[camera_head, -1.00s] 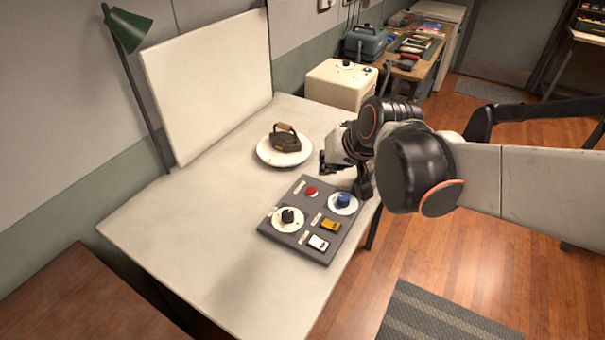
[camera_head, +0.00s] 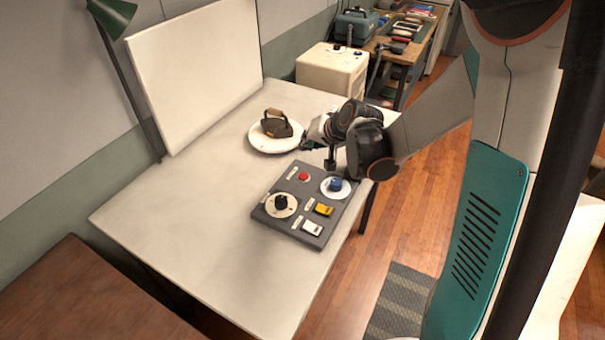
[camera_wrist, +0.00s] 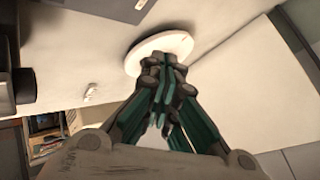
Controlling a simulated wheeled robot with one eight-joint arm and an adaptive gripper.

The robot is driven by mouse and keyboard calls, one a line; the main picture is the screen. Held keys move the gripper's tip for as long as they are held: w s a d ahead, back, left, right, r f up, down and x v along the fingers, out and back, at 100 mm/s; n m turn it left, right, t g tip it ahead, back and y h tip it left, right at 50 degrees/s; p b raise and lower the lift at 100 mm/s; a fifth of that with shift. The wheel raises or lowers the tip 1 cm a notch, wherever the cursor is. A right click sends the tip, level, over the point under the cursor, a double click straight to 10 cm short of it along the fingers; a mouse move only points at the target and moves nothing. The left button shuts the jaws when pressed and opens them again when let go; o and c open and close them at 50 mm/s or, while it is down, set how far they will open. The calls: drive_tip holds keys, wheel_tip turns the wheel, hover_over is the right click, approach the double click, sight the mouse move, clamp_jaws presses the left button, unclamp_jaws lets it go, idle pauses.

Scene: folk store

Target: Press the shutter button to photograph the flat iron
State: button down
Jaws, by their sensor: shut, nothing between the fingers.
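The dark flat iron (camera_head: 277,124) with a wooden handle sits on a round white plate (camera_head: 262,146) on the table. In the wrist view, the plate (camera_wrist: 140,58) lies beyond my fingers and the iron is hidden behind them. A grey control panel (camera_head: 272,218) lies in front of the plate. It has a red button (camera_head: 303,176), a black dial, a blue knob, a yellow switch and a white switch; its labels are too small to read. My gripper (camera_head: 306,146) is shut and empty, between the plate and the red button. The wrist view shows its closed fingers (camera_wrist: 166,65).
A white backdrop board (camera_head: 195,75) and a green lamp (camera_head: 113,14) stand at the table's back left. A cream box (camera_head: 328,77) stands beyond the table's far end. The left part of the white table (camera_head: 190,230) is clear.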

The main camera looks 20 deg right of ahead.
sight(306, 175)
wheel_tip(306, 175, down, 9)
drive_tip(key=b, duration=0.6)
drive_tip(key=shift+r+b, duration=0.1)
drive_tip(key=shift+b, duration=0.3)
idle(1.2)
drive_tip(key=shift+f+b, duration=0.4)
drive_tip(key=shift+b, duration=0.05)
drive_tip(key=shift+f+b, duration=0.4)
idle(0.5)
drive_tip(key=shift+r, duration=0.15)
idle(0.3)
drive_tip(key=shift+r+p, duration=0.6)
drive_tip(key=shift+r, duration=0.15)
drive_tip(key=shift+r+p, duration=1.75)
drive_tip(key=shift+r, duration=0.7)
